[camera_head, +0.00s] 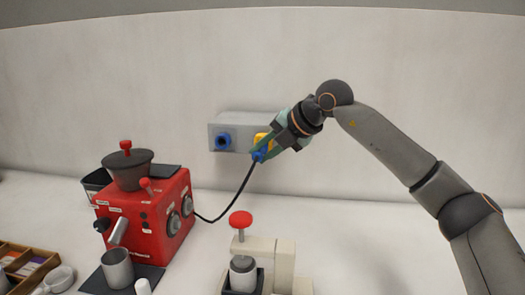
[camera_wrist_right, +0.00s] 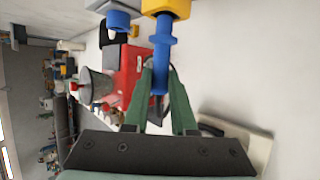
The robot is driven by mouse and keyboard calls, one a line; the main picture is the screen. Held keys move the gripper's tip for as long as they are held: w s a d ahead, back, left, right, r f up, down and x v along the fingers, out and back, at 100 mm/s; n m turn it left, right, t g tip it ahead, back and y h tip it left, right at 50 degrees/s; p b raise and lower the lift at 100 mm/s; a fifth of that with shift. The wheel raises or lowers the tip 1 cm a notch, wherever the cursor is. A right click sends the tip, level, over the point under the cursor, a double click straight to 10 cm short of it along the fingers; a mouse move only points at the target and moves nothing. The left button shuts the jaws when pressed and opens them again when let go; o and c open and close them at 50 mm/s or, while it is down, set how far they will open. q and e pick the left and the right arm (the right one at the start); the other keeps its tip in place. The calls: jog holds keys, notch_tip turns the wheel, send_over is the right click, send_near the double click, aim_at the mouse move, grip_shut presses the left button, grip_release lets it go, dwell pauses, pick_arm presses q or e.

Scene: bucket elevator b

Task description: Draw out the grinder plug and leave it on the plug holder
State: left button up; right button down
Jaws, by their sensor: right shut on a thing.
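The blue grinder plug (camera_head: 259,156) is at the right part of the grey wall box (camera_head: 231,118), with a black cable running from it to the red grinder (camera_head: 146,215). My right gripper (camera_head: 265,147) is shut on the plug. In the right wrist view, the green fingers (camera_wrist_right: 159,72) close around the blue plug (camera_wrist_right: 162,50), whose far end meets the yellow socket (camera_wrist_right: 166,9). I cannot tell how deep it sits. A blue ring-shaped fitting (camera_head: 222,141) on the left of the box looks empty; it may be the plug holder. My left gripper is out of view.
A pale press-like stand with a red knob (camera_head: 240,219) stands on the counter below the gripper. A grey cup (camera_head: 117,267) stands before the grinder, and a wooden tray (camera_head: 14,279) is at far left. The counter to the right is clear.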

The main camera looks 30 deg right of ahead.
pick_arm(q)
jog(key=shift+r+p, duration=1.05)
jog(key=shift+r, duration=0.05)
pick_arm(e)
jog(key=shift+w+d, duration=0.75)
jog(key=shift+w, duration=0.2)
jog(key=c, duration=0.7)
grip_release()
jog(key=shift+o, duration=0.2)
jog(key=shift+d+r, duration=0.1)
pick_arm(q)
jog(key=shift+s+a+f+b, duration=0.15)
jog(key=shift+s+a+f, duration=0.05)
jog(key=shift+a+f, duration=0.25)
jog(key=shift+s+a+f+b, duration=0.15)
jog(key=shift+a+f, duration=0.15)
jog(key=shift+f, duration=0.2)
pick_arm(e)
jog(key=v, duration=1.2)
jog(key=shift+s, duration=0.2)
